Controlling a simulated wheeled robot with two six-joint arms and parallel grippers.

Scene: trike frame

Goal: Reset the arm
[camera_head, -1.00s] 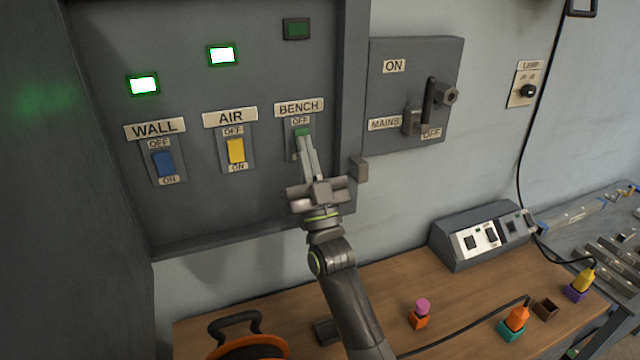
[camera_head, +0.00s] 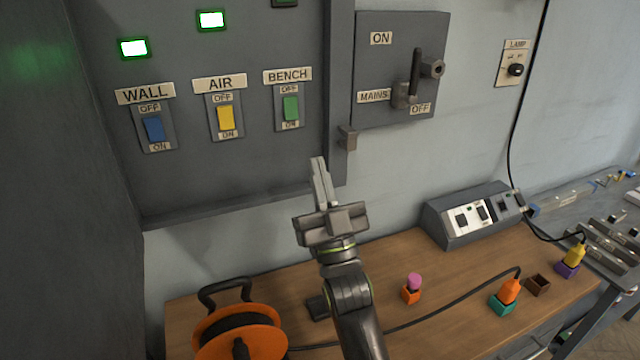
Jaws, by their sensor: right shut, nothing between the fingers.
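My right gripper (camera_head: 319,172) is shut and empty. It points up in front of the lower right edge of the grey switch panel (camera_head: 190,190), below and apart from the green BENCH switch (camera_head: 291,108). The BENCH switch now shows in full. The blue WALL switch (camera_head: 154,129) and yellow AIR switch (camera_head: 225,118) sit left of it. The WALL lamp (camera_head: 133,48) and AIR lamp (camera_head: 211,20) glow green. The BENCH lamp (camera_head: 285,2) is cut off by the top edge. My left gripper is not in view.
A MAINS box (camera_head: 440,30) with a lever handle is on the wall to the right. On the wooden bench (camera_head: 420,285) are an orange cable reel (camera_head: 270,340), a grey control box (camera_head: 450,235) and several small coloured sockets. A dark latch (camera_head: 347,138) juts from the panel's right edge.

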